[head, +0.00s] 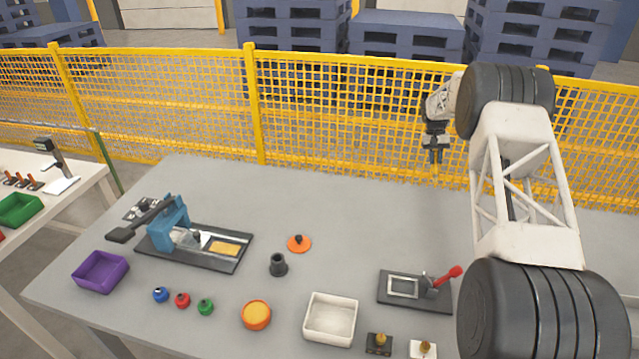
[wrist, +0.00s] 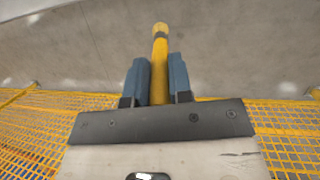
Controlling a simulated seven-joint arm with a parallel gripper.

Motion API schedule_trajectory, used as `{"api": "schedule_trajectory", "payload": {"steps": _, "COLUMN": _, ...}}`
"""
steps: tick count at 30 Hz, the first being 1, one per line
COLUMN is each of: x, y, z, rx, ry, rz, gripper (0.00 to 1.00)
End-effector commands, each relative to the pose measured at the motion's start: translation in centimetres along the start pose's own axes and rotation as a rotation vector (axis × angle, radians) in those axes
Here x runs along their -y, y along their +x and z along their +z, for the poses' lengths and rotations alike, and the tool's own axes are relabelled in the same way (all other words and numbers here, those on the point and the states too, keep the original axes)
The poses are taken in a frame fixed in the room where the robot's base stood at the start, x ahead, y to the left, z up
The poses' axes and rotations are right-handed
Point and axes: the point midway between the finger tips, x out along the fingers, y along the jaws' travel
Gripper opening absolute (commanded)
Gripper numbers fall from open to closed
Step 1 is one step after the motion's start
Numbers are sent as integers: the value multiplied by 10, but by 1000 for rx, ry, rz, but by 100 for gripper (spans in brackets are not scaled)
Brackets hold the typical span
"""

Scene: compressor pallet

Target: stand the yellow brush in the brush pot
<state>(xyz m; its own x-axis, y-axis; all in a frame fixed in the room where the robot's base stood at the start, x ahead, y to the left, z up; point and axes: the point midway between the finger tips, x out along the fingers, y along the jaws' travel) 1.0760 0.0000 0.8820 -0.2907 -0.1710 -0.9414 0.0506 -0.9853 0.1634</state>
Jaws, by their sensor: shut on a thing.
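The yellow brush (wrist: 160,45) is held between the two blue fingers of my gripper (wrist: 157,78) in the wrist view. Its far end points away from the camera and has a greyish band. In the head view my gripper (head: 435,154) is raised at the far right side of the table, in front of the fence, with the brush (head: 436,171) hanging below it. The dark grey pot (head: 278,266), which looks like the brush pot, stands upright in the middle of the table, well to the left of and nearer than my gripper. Its inside is too small to make out.
An orange disc (head: 299,243) lies beside the pot. A blue press (head: 175,225) on a dark base stands left. A white box (head: 331,319), an orange-yellow round container (head: 256,315) and a red-handled fixture (head: 415,290) are nearer. The far table middle is clear; a yellow fence (head: 330,120) runs behind.

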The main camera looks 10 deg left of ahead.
Motion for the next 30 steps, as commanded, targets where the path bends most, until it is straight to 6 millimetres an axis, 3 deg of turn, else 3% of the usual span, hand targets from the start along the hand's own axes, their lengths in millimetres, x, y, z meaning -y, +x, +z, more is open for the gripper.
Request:
{"api": "schedule_trajectory", "payload": {"steps": 7, "x": -5, "y": -4, "z": 9, "rx": -8, "ry": -2, "rz": -4, "gripper": 0}}
{"api": "schedule_trajectory", "payload": {"steps": 11, "x": 3, "y": -11, "z": 21, "rx": -22, "ry": -5, "rz": -8, "gripper": 0}}
{"api": "schedule_trajectory", "payload": {"steps": 17, "x": 49, "y": -27, "z": 50, "rx": -47, "ry": -10, "rz": -19, "gripper": 0}}
{"api": "schedule_trajectory", "payload": {"steps": 30, "x": 181, "y": -60, "z": 145, "rx": -110, "ry": -14, "rz": -50, "gripper": 0}}
